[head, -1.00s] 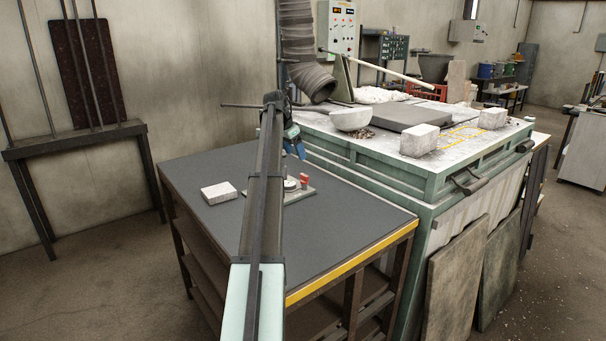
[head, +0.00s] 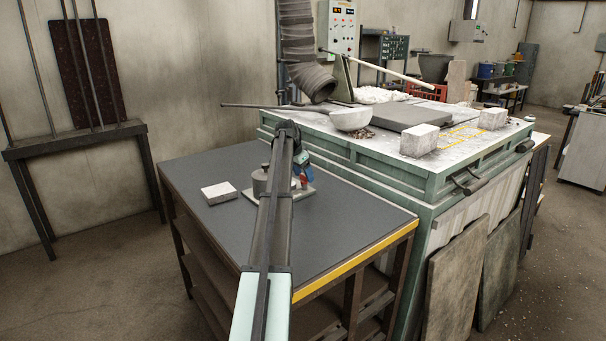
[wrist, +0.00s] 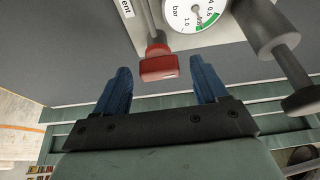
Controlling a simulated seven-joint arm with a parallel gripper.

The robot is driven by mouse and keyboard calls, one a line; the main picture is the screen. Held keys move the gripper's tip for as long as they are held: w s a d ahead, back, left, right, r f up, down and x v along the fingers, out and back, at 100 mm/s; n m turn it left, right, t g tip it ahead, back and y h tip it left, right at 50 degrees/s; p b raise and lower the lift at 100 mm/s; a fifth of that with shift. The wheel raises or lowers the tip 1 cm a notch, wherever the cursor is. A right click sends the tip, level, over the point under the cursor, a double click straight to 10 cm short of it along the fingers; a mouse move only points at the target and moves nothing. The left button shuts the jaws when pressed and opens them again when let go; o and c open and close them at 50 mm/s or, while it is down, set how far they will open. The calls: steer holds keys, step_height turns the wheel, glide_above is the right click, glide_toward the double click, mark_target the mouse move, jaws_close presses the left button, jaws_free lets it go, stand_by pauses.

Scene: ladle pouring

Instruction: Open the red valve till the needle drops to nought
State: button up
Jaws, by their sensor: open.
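The red valve handle (wrist: 158,67) shows in the wrist view on a thin grey stem above a pale plate (wrist: 118,38). My gripper (wrist: 160,75) is open, with one blue finger on each side of the handle; I cannot tell whether either touches it. The round white gauge (wrist: 182,18), marked in bar with a green arc, is cut off by the top edge; its needle reading is not clear. In the head view my gripper (head: 304,171) is low over the dark table, and the arm partly hides the plate and gauge.
The green bench (head: 390,175) rises close behind. The table's front is clear.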

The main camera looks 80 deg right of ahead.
steer(key=shift+c, duration=0.3)
steer(key=c, duration=1)
steer(key=shift+n, duration=0.4)
steer(key=n, duration=0.2)
steer(key=n+t+h, duration=0.1)
steer(key=shift+s+a+n+t, duration=0.1)
steer(key=shift+s+n+t, duration=0.05)
steer(key=shift+n+t, duration=0.2)
steer(key=n+t, duration=0.1)
steer(key=n, duration=0.3)
steer(key=shift+s+n+t, duration=0.1)
steer(key=shift+n+t, duration=0.25)
steer(key=n, duration=0.2)
steer(key=n+t, duration=0.1)
steer(key=n, duration=0.1)
steer(key=shift+s+t, duration=0.15)
steer(key=shift+t, duration=0.15)
steer(key=shift+n+t+y, duration=0.6)
steer(key=shift+n+t, duration=0.1)
steer(key=shift+n, duration=1.8)
